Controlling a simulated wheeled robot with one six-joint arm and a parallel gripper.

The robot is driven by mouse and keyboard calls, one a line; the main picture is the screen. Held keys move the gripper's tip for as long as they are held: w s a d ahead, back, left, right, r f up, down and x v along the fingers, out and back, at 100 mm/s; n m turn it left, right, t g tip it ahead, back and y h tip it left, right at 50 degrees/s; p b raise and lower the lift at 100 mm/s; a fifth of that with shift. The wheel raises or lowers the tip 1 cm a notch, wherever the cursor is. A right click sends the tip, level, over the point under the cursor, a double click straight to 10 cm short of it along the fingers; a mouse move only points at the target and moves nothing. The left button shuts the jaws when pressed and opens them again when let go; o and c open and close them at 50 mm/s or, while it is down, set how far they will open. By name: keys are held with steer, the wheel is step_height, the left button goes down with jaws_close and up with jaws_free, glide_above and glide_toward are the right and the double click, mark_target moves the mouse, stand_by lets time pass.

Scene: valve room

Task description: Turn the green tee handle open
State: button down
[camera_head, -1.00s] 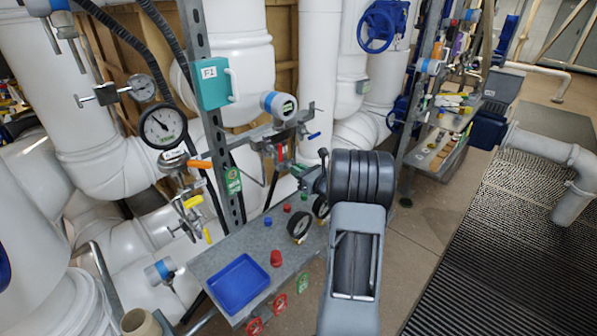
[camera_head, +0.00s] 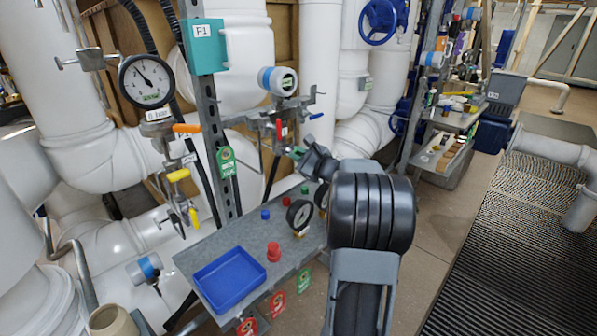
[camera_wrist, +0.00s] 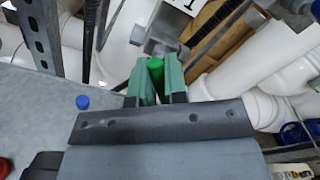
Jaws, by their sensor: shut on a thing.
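The green tee handle (camera_wrist: 156,68) shows in the wrist view as a bright green piece between the two grey-green fingers of my gripper (camera_wrist: 156,86). The fingers are shut on it from both sides. In the head view my gripper (camera_head: 297,153) is at the small metal pipework below the round gauge head, and the handle itself cannot be made out there. How far the handle is turned cannot be told.
A red lever (camera_head: 279,130), an orange lever (camera_head: 187,128) and yellow levers (camera_head: 178,175) are on nearby pipework. A steel shelf (camera_head: 215,250) below holds a blue tray (camera_head: 230,279), a red knob (camera_head: 273,251) and a black gauge (camera_head: 299,215). A metal post (camera_head: 207,110) stands left.

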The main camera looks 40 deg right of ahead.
steer(key=n+b, duration=0.3)
steer(key=b, duration=0.2)
steer(key=f+n+b, duration=0.1)
steer(key=n+b, duration=0.2)
steer(key=b, duration=0.3)
steer(key=shift+a+n, duration=0.1)
steer(key=shift+n, duration=0.2)
steer(key=n+b, duration=0.2)
steer(key=b, duration=0.1)
steer(key=shift+n+b, duration=0.3)
steer(key=shift+b, duration=0.05)
steer(key=shift+r+n+b, duration=0.15)
steer(key=shift+n+b, duration=0.45)
steer(key=shift+b, duration=0.1)
steer(key=shift+r, duration=0.1)
steer(key=c, duration=1.1)
jaws_free()
steer(key=shift+c, duration=0.2)
steer(key=s+d, duration=0.2)
steer(key=s, duration=1.1)
steer(key=shift+s+d+p, duration=0.25)
steer(key=shift+s+p, duration=0.1)
steer(key=shift+p, duration=0.1)
